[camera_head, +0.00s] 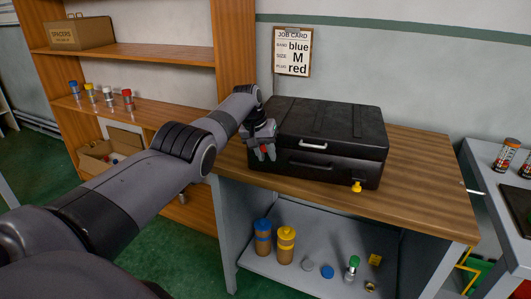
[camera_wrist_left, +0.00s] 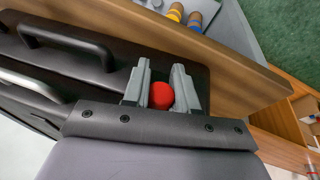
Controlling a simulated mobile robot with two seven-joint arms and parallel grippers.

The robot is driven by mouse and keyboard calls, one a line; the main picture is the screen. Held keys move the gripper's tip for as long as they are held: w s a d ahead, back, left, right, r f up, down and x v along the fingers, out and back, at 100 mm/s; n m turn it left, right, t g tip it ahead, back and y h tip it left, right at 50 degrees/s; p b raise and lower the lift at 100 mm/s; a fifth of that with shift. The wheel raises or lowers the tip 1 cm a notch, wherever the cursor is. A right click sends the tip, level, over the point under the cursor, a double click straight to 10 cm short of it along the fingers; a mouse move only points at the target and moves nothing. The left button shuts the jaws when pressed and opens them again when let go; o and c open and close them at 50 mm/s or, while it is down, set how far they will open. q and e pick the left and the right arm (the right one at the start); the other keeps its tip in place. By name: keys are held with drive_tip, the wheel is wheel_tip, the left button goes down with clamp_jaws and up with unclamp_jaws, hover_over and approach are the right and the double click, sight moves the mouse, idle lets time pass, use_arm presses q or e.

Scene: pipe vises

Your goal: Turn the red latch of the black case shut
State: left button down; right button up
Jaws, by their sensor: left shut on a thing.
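The black case (camera_head: 335,125) lies closed on the wooden bench, with a light handle (camera_head: 314,144) on its front. My left gripper (camera_head: 264,156) is at the case's left front corner. In the left wrist view the red latch (camera_wrist_left: 161,95) is a round red knob between the two grey fingers of my left gripper (camera_wrist_left: 162,82), which is shut on it. The fingers hide the latch's sides, so its turn angle is unclear. A yellow latch (camera_head: 357,187) hangs at the case's right front. My right gripper is not in view.
The wooden bench top (camera_head: 420,190) is clear to the right of the case. Jars (camera_head: 286,245) and small parts stand on the shelf below. A shelf unit (camera_head: 236,45) stands behind on the left, and a job card (camera_head: 292,52) hangs on the wall.

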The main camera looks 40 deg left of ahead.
sight(263, 145)
use_arm(q)
drive_tip(key=shift+s+d+f, duration=0.15)
drive_tip(key=shift+f, duration=0.2)
drive_tip(key=c, duration=0.9)
unclamp_jaws()
drive_tip(key=shift+r, duration=0.1)
drive_tip(key=shift+r, duration=0.15)
drive_tip(key=shift+r+p, duration=0.4)
drive_tip(key=shift+p, duration=0.05)
drive_tip(key=shift+p+v, duration=1)
drive_tip(key=shift+p, duration=0.05)
drive_tip(key=shift+s+r, duration=0.15)
drive_tip(key=shift+r, duration=0.25)
drive_tip(key=shift+v, duration=1.65)
drive_tip(key=shift+s, duration=0.1)
